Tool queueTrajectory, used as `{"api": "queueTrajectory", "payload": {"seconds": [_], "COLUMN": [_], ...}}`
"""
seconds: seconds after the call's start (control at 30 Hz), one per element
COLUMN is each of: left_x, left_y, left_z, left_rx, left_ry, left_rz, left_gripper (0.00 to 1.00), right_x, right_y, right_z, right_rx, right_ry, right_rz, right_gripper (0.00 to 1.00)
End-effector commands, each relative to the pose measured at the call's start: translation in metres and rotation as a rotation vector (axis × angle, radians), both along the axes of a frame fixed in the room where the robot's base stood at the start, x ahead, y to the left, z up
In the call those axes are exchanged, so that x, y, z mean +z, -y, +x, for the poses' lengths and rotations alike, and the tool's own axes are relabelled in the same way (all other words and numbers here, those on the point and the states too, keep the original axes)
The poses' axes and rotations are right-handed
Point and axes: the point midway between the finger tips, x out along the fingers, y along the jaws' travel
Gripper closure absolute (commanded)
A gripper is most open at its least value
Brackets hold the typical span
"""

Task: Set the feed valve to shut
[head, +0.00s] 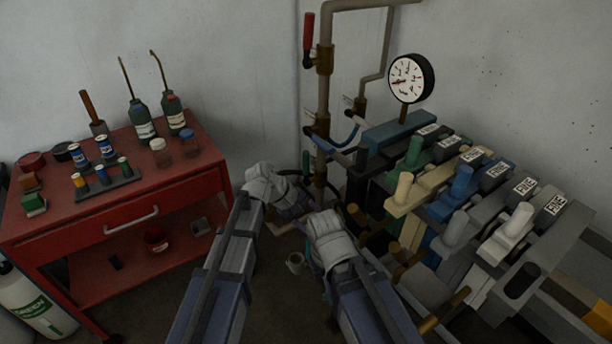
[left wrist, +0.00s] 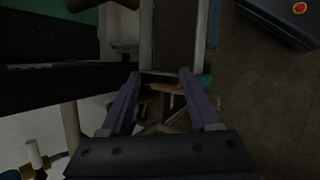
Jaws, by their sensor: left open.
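A red cart (head: 185,180) with bottles and small cans stands at the left. A bank of coloured levers (head: 462,185) with labelled blocks fills the right. A pressure gauge (head: 410,79) rises behind it.

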Motion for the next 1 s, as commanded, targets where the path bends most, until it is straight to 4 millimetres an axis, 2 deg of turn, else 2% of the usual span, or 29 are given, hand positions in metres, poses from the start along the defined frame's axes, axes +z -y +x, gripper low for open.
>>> {"api": "queueTrajectory", "payload": {"seconds": [0.03, 0.1, 0.3, 0.5, 0.6, 0.73, 0.87, 1.0], "left_x": [-0.022, -0.024, -0.018, -0.006, 0.001, 0.007, 0.011, 0.012], "left_y": [0.0, -0.001, -0.026, -0.067, -0.084, -0.098, -0.101, -0.097], "left_z": [0.034, 0.066, 0.15, 0.211, 0.229, 0.241, 0.244, 0.245], "left_rx": [0.099, 0.228, 0.522, 0.693, 0.736, 0.763, 0.769, 0.768], "left_ry": [-0.047, -0.121, -0.354, -0.566, -0.645, -0.704, -0.724, -0.724], "left_rz": [-0.087, -0.213, -0.558, -0.838, -0.931, -1.001, -1.022, -1.021], "left_gripper": [0.38, 0.38, 0.38, 0.38, 0.38, 0.38, 0.38, 0.38], "right_x": [-0.035, -0.056, -0.108, -0.146, -0.157, -0.163, -0.163, -0.162], "right_y": [0.0, 0.0, 0.0, 0.0, 0.0, 0.0, 0.0, 0.0], "right_z": [0.0, 0.0, 0.0, 0.0, 0.0, 0.0, 0.0, 0.0], "right_rx": [0.0, 0.0, 0.0, 0.0, 0.0, 0.0, 0.0, 0.0], "right_ry": [0.0, 0.0, 0.0, 0.0, 0.0, 0.0, 0.0, 0.0], "right_rz": [0.0, 0.0, 0.0, 0.0, 0.0, 0.0, 0.0, 0.0], "right_gripper": [1.0, 1.0, 1.0, 1.0, 1.0, 1.0, 1.0, 1.0]}}
